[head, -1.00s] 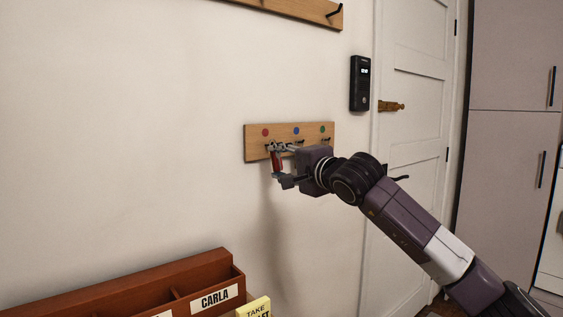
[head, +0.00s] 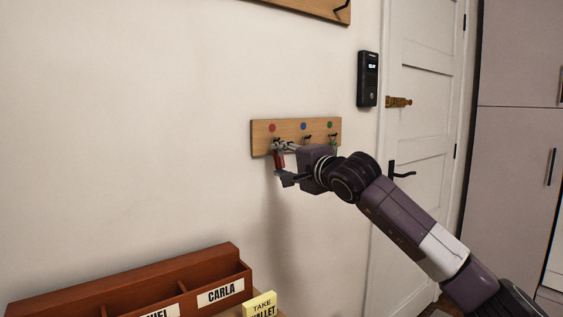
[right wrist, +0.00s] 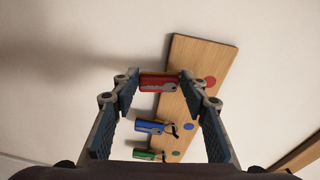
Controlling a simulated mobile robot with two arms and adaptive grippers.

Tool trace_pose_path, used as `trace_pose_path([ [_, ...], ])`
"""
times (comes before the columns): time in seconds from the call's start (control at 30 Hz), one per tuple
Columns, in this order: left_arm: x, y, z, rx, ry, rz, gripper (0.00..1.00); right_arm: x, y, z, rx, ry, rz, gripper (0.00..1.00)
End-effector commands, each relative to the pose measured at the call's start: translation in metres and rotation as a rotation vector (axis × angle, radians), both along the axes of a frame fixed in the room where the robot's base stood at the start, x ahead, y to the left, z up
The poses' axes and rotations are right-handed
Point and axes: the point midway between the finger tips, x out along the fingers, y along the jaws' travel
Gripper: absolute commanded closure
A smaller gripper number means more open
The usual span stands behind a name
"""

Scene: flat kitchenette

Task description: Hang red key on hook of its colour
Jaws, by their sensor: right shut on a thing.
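The wooden key board (head: 260,143) on the wall has a red dot (head: 272,127), a blue dot (head: 303,126) and a green dot (head: 330,125) above its hooks. My right gripper (head: 281,161) is shut on the red key (head: 279,160) at the left end of the board, just under the red dot. The right wrist view shows the red key (right wrist: 158,83) between the fingertips, close to the board. The red hook is hidden, and I cannot tell whether the key touches it. My left gripper is out of view.
A blue key (right wrist: 150,126) and a green key (right wrist: 147,155) hang on the neighbouring hooks beside my fingers. A brown letter organiser (head: 212,265) and a yellow note (head: 261,304) stand lower down. A door (head: 424,150) is to the right.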

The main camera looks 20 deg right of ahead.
Motion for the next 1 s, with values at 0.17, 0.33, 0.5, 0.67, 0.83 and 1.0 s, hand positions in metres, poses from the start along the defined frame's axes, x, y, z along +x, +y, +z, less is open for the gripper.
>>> trace_pose_path([
  [0.17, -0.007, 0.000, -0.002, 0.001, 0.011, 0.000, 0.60, 0.000, 0.000, 0.001, 0.000, -0.001, 0.000, 0.85],
  [0.33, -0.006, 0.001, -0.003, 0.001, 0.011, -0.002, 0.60, 0.000, 0.000, 0.000, 0.000, -0.001, 0.000, 0.85],
  [0.5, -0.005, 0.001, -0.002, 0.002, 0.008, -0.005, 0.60, 0.000, 0.000, 0.000, 0.000, -0.001, 0.000, 0.41],
  [0.67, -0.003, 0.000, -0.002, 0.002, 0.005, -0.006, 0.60, 0.000, 0.000, 0.001, 0.000, -0.001, -0.001, 0.39],
  [0.83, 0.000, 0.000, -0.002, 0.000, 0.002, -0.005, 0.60, -0.001, -0.001, 0.001, 0.000, -0.001, -0.001, 0.39],
  [1.0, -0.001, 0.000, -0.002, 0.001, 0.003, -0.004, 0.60, -0.012, -0.005, 0.001, -0.001, 0.000, -0.002, 0.39],
])
